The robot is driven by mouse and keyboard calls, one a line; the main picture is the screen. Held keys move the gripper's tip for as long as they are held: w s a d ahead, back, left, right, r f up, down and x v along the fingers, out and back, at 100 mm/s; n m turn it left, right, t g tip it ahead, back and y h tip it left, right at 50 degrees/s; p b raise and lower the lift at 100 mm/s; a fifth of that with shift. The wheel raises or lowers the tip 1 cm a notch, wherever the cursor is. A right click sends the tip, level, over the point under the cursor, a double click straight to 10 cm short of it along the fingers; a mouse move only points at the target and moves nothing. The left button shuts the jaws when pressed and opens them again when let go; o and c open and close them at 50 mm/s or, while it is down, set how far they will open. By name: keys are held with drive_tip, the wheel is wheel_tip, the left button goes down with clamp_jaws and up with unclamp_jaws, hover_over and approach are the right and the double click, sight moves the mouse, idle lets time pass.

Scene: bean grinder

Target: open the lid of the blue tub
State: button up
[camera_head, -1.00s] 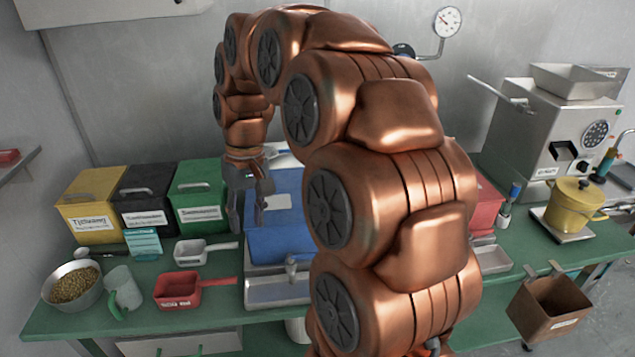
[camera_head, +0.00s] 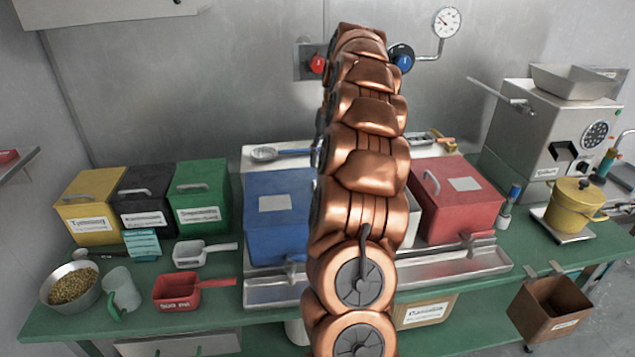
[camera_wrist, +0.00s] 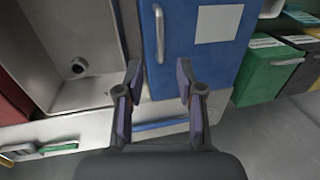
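The blue tub (camera_head: 277,235) stands on the bench in the head view, its right side hidden by my arm. Its lid (camera_head: 245,190) lies flat and closed, with a white label. In the wrist view the blue lid (camera_wrist: 200,65) shows a silver handle (camera_wrist: 158,33) near its left edge. My gripper (camera_wrist: 158,70) is open and empty in the wrist view. Its fingertips overlap the near edge of the lid, with the handle ahead between them; height above the lid is unclear. In the head view my gripper is hidden behind my arm.
An open, empty metal tub (camera_wrist: 82,50) sits beside the blue one. A blue-handled ladle (camera_head: 265,153) lies behind the blue tub. The red tub (camera_head: 458,200) is right, the green tub (camera_head: 200,195) left. A tap (camera_head: 292,267) projects in front.

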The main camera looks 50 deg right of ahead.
drive_tip(key=shift+w+a+f+p, duration=0.2)
drive_tip(key=shift+f+p, duration=0.25)
drive_tip(key=shift+f, duration=0.8)
drive_tip(key=shift+w+a+f+p, duration=0.15)
drive_tip(key=shift+f+p, duration=0.25)
drive_tip(key=shift+f, duration=0.85)
drive_tip(key=shift+w+a+f+p, duration=0.1)
drive_tip(key=shift+a+f+p, duration=0.25)
drive_tip(key=shift+f, duration=0.9)
drive_tip(key=shift+d, duration=0.1)
drive_tip(key=shift+c, duration=0.2)
clamp_jaws()
